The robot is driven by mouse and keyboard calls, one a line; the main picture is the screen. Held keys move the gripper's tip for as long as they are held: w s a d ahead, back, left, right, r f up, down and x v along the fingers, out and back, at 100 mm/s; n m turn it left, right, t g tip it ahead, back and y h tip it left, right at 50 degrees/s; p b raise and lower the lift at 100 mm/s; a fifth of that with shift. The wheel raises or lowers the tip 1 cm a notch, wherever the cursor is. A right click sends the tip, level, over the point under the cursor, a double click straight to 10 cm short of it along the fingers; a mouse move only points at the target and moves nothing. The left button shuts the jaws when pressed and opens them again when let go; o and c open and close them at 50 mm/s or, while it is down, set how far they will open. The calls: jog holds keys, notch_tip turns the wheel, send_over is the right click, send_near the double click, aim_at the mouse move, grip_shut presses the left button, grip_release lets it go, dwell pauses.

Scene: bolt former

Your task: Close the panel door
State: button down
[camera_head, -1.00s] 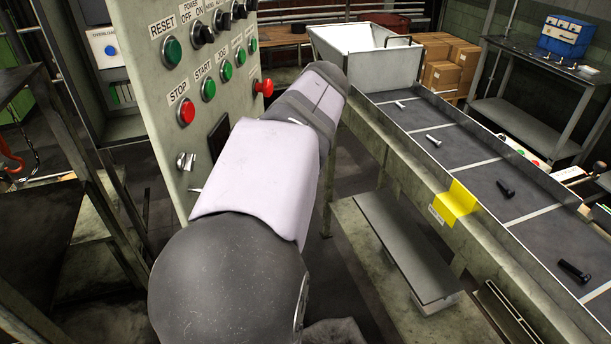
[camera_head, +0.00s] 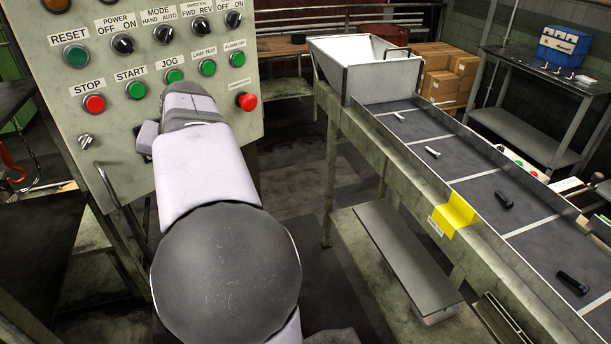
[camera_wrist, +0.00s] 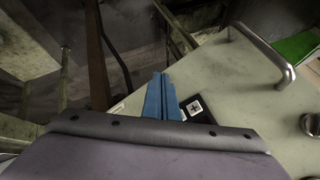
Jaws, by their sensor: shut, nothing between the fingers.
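The panel door (camera_head: 240,128) is a pale grey-green plate with labelled buttons and dials, and it faces the head camera. A bent metal handle (camera_head: 108,188) sits at its lower left, and it also shows in the wrist view (camera_wrist: 265,56). My gripper is hidden behind my arm in the head view. In the wrist view my gripper (camera_wrist: 160,82) has its blue fingers together and empty, over or against the door face (camera_wrist: 235,95) near its edge. I cannot tell whether they touch it. Whether the door sits flush with its cabinet is hidden.
A conveyor (camera_head: 466,168) with several bolts runs along the right, with a white hopper (camera_head: 372,75) at its far end. A grey bench board (camera_head: 405,258) stands low beside it. Cardboard boxes (camera_head: 452,70) are at the back. Open floor lies between door and conveyor.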

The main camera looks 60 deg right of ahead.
jog(key=w+d+m+g+h+p, duration=0.1)
jog(key=w+d+m+p, duration=0.1)
jog(key=w, duration=0.4)
jog(key=w+d+m+g+h+p, duration=0.1)
jog(key=w+d+m+h+p, duration=0.1)
jog(key=w, duration=0.4)
jog(key=shift+w+d+r+m+p, duration=0.2)
jog(key=shift+d+r+m+p, duration=0.1)
jog(key=shift+d+m+p, duration=0.6)
jog(key=shift+a, duration=0.1)
jog(key=shift+s+a, duration=0.1)
jog(key=s+a+r+b, duration=0.1)
jog(key=a+r+b, duration=0.1)
jog(key=a, duration=0.1)
jog(key=s+a+r+b, duration=0.1)
jog(key=a+r+b, duration=0.1)
jog(key=a+r, duration=0.1)
jog(key=s+a+r+b, duration=0.1)
jog(key=a+r+b, duration=0.1)
jog(key=a, duration=0.1)
jog(key=shift+s+a+r, duration=0.1)
jog(key=shift+s+r, duration=0.1)
jog(key=shift+s, duration=0.15)
